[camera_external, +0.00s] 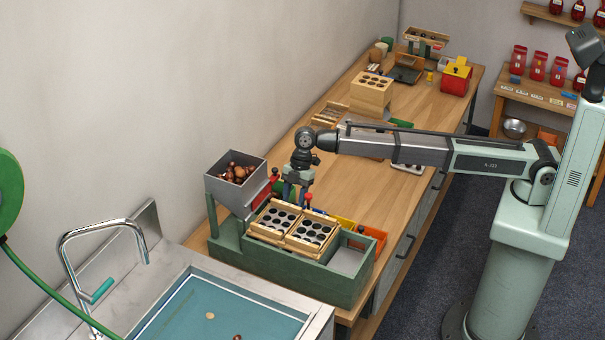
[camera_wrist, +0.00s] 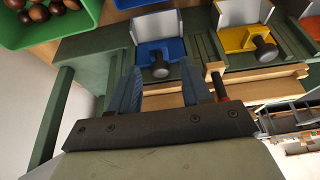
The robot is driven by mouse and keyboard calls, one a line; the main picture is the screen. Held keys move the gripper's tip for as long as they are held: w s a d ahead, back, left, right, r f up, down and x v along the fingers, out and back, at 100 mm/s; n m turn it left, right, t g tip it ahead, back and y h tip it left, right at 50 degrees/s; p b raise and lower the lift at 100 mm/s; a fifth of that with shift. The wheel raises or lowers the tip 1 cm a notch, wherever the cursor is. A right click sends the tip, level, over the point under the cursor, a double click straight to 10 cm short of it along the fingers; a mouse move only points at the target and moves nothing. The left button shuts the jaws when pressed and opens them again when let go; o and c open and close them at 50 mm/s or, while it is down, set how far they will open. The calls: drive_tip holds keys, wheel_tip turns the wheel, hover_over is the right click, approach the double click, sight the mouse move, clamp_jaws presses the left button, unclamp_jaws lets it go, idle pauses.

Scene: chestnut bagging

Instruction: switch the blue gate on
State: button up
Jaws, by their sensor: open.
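The blue gate (camera_wrist: 158,28) is in the top middle of the wrist view. It has a blue frame, a pale plate and a dark round knob (camera_wrist: 160,69). My gripper (camera_wrist: 161,78) is open and empty, with one blue finger on each side of the knob in the picture. I cannot tell whether the fingers reach its depth or touch it. In the external view my gripper (camera_external: 297,188) points down over the green sorting machine (camera_external: 285,275), behind its wooden hole trays.
A yellow gate (camera_wrist: 240,38) with its own dark knob stands right of the blue one. A red-tipped lever (camera_wrist: 219,88) is close to my right finger. A green bin (camera_wrist: 85,25) of chestnuts is at top left. The grey hopper (camera_external: 217,187) stands left of my gripper.

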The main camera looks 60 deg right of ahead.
drive_tip(key=shift+f, duration=0.1)
drive_tip(key=shift+c, duration=0.3)
clamp_jaws()
idle(0.4)
